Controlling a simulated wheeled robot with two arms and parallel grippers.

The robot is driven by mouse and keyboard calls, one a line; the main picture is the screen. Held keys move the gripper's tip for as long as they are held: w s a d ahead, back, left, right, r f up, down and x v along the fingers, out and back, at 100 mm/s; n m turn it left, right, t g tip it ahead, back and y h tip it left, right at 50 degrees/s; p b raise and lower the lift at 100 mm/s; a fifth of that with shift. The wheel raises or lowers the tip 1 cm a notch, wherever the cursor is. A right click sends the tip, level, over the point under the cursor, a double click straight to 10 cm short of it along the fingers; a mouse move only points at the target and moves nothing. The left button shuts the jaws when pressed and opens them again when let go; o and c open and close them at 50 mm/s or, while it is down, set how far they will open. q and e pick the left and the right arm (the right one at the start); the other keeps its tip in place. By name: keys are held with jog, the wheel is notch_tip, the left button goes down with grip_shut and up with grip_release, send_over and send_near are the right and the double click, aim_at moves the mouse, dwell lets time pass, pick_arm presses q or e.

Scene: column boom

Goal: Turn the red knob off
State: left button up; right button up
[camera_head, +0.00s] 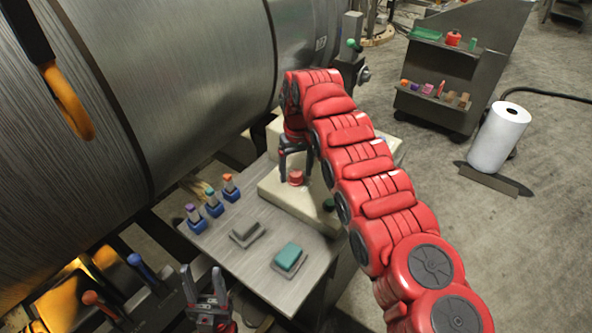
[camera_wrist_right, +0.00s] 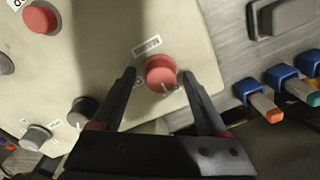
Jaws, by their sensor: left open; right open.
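The red knob (camera_wrist_right: 161,72) sits on a beige control panel (camera_wrist_right: 95,60), with a small label beside it. A pale pointer line shows on its lower edge in the right wrist view. In the head view the red knob (camera_head: 295,176) is below my right gripper (camera_head: 294,173). My right gripper is open, with one finger on each side of the knob in the wrist view (camera_wrist_right: 158,76). I cannot tell whether the fingers touch it. My left gripper (camera_head: 207,290) is open and empty at the lower left, away from the panel.
Another red button (camera_wrist_right: 41,17) and grey knobs (camera_wrist_right: 82,112) share the panel. Blue holders with coloured tops (camera_head: 213,203) and a teal block (camera_head: 288,257) stand on the grey table (camera_head: 240,265). A large metal cylinder (camera_head: 180,80) rises behind. A shelf cart (camera_head: 455,75) stands back right.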

aim_at(298, 171)
notch_tip(298, 171, up, 3)
jog(key=shift+f, duration=0.1)
notch_tip(298, 171, up, 15)
jog(key=p, duration=1.4)
jog(key=shift+d+f+p, duration=0.2)
jog(key=shift+d+p, duration=0.1)
jog(key=shift+p, duration=0.05)
jog(key=shift+w, duration=0.1)
